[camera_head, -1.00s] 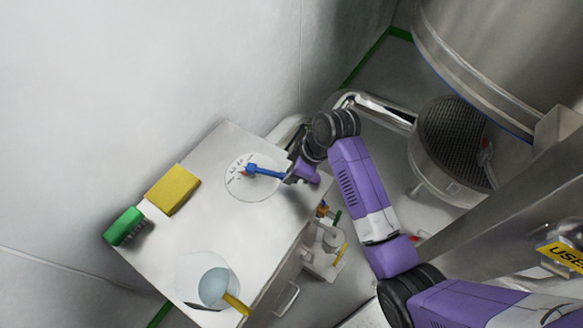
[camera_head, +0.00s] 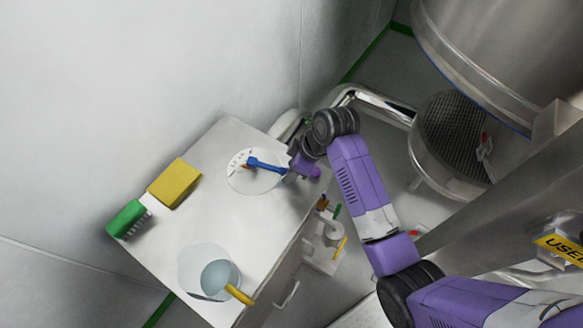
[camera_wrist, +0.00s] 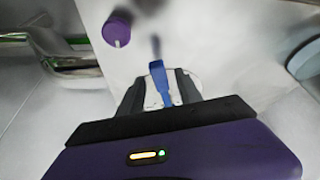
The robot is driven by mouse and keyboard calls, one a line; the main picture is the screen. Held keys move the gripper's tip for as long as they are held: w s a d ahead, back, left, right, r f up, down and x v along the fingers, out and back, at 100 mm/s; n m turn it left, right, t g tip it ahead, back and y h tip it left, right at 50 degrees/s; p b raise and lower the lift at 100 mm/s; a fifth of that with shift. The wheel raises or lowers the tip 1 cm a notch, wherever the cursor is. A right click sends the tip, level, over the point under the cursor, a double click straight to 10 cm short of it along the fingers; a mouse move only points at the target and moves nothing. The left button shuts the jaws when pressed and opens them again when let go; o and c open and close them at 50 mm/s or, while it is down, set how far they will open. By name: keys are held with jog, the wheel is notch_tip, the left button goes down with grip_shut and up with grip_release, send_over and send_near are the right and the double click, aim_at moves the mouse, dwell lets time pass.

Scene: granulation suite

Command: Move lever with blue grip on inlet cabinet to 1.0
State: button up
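The lever with the blue grip (camera_head: 267,165) lies over a round white dial (camera_head: 240,180) with dark scale marks, on top of the white inlet cabinet (camera_head: 205,225). A small red-orange mark shows near the lever's left end; the scale figures are too small to read. My gripper (camera_wrist: 161,78) comes from the right of the dial. In the wrist view the blue grip (camera_wrist: 159,76) runs between its two dark fingers. The fingers stand apart with a gap on both sides of the grip. In the head view the fingertips are hard to make out.
A purple knob (camera_wrist: 117,28) shows in the wrist view. Steel pipes (camera_head: 375,105) and a large steel vessel (camera_head: 490,50) stand to the right.

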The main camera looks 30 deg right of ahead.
jog(key=shift+r, duration=0.1)
jog(key=v, duration=0.7)
jog(key=shift+r+b, duration=0.25)
jog(key=shift+b, duration=0.15)
jog(key=shift+s+d, duration=0.1)
jog(key=w+d+r+m+t+h, duration=0.3)
jog(key=w+r+m+t, duration=0.3)
jog(key=w+t, duration=0.15)
jog(key=s+a+t+b, duration=0.1)
jog(key=s+a, duration=0.2)
jog(key=s, duration=0.9)
jog(key=s+a+r+m+t+b, duration=0.1)
jog(key=s+a, duration=0.1)
jog(key=s, duration=1.1)
jog(key=s+a+t+b, duration=0.1)
jog(key=s+a, duration=0.2)
jog(key=s, duration=1)
jog(key=shift+a+r+m+t+b, duration=0.3)
jog(key=shift+a+m+t+b, duration=0.05)
jog(key=shift+m, duration=0.05)
